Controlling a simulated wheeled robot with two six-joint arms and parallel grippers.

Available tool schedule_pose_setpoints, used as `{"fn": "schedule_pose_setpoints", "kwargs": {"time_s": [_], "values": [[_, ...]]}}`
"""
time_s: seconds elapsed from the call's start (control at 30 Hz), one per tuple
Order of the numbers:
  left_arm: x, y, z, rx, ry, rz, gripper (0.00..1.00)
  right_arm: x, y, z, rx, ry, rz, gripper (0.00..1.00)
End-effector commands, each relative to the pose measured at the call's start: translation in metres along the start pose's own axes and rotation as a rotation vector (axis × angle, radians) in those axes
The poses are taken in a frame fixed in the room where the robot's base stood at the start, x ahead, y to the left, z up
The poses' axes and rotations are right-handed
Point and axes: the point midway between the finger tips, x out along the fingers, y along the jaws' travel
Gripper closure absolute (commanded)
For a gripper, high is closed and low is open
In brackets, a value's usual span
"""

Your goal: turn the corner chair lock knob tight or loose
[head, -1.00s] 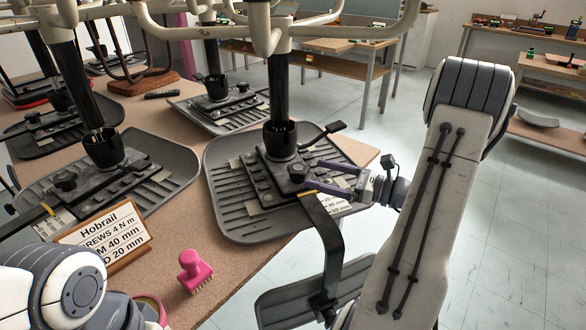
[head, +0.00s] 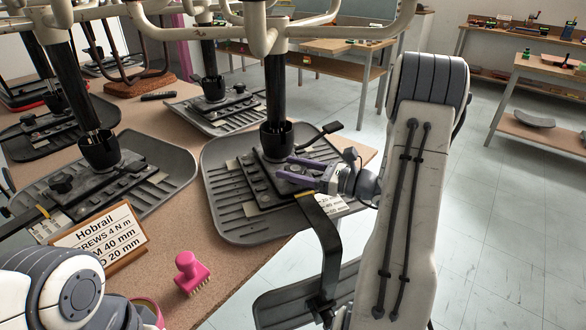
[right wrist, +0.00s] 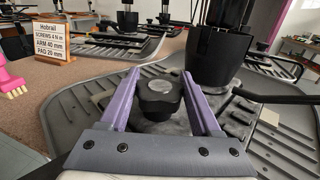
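The corner chair (head: 225,205) lies upside down on the table, its grey ribbed seat underside up, with a black mechanism plate and column. Its black lobed lock knob (right wrist: 160,97) with a pale round cap shows in the right wrist view. My right gripper (head: 285,168) is open, its purple fingers apart. In the right wrist view the fingers (right wrist: 161,75) stand left and right of the knob, with the knob between them; firm contact cannot be made out. In the head view the fingers largely hide the knob. My left arm shows at lower left, but its gripper is out of view.
A black curved bar (head: 328,230) hangs beside the table's edge. A sign (head: 100,238) reads Hobrail, screws 4 N m, arm 40 mm, pad 20 mm. A pink brush (head: 190,270) stands near it. Other upturned chairs fill the left; open floor lies right.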

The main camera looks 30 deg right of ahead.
Motion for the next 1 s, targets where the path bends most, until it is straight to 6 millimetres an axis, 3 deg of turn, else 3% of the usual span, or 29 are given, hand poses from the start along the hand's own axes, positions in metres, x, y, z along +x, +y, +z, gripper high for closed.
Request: {"fn": "schedule_pose_setpoints", "kwargs": {"time_s": [0.47, 1.0], "values": [[-0.012, 0.001, -0.001, 0.000, 0.000, 0.000, 0.50, 0.000, 0.000, 0.002, 0.000, 0.000, 0.108, 0.91], [-0.051, 0.004, -0.003, 0.000, 0.000, 0.000, 0.50, -0.001, 0.003, 0.002, 0.000, 0.002, 0.583, 0.91]]}}
